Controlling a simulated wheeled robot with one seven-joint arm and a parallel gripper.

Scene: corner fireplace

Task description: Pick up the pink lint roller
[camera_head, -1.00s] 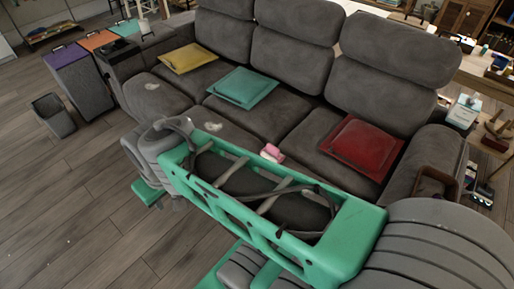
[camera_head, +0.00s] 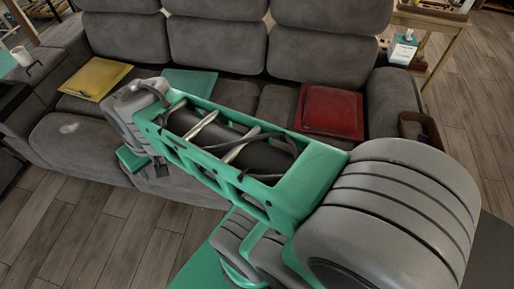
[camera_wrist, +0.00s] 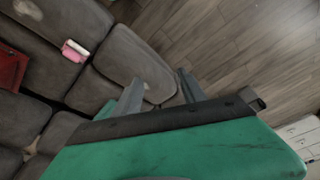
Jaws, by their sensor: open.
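The pink lint roller (camera_wrist: 75,50), pink with a white part, lies on the grey sofa seat at the upper left of the wrist view. In the head view my arm hides it. My gripper (camera_wrist: 160,78) is open and empty in the wrist view, its two fingers apart. The roller is to the left of the fingers, well outside the gap between them. The sofa (camera_head: 292,41) spans the top of the head view.
A red cushion (camera_head: 328,110), a teal cushion (camera_head: 205,80) and a yellow cushion (camera_head: 95,80) lie on the seats. A white cup (camera_head: 22,56) is on the left armrest. A tissue box (camera_head: 402,48) stands beyond the right end. Bare wooden floor (camera_head: 85,215) lies in front.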

